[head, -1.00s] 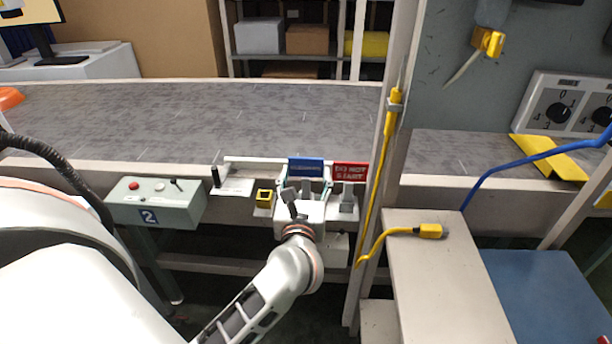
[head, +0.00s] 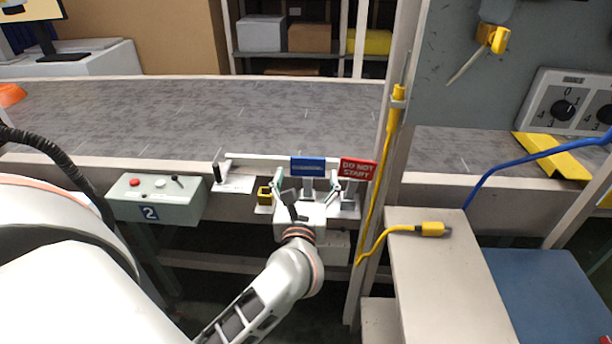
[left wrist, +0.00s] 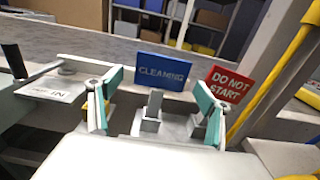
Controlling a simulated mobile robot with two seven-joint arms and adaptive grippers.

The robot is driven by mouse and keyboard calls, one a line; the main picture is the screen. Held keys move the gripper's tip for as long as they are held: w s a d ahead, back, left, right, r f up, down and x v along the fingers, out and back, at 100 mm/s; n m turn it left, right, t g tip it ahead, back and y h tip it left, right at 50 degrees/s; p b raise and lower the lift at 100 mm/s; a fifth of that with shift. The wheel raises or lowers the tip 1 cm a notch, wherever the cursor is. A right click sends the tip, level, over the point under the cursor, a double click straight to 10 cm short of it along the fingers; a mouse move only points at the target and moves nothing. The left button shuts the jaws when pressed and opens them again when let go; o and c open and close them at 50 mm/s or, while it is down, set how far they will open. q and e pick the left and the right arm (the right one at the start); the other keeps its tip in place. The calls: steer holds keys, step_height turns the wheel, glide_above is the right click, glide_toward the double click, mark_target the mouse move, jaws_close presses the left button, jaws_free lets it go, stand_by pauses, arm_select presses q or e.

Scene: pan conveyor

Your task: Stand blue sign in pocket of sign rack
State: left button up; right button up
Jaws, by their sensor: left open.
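The blue sign (head: 308,165) stands upright on a grey stem in a pocket of the sign rack (head: 350,206). In the left wrist view the sign (left wrist: 163,71) reads CLEANING, and its stem goes down into a grey block (left wrist: 151,120). My left gripper (head: 308,186) is open, with one finger on each side of the stem and apart from it. Both fingers also show in the left wrist view (left wrist: 156,90). The red DO NOT START sign (head: 357,169) stands to the right, tilted. The right finger is close to it; I cannot tell whether they touch. My right gripper is not in view.
A yellow-edged block (head: 264,195) is left of the gripper. A grey control box (head: 156,200) marked 2 is further left. A frame post with a yellow cable (head: 381,165) rises close on the right.

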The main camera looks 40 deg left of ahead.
arm_select(q)
steer(key=v, duration=0.7)
steer(key=shift+f, duration=0.15)
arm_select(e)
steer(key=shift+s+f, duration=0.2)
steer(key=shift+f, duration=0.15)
arm_select(q)
steer(key=shift+s+d, duration=0.1)
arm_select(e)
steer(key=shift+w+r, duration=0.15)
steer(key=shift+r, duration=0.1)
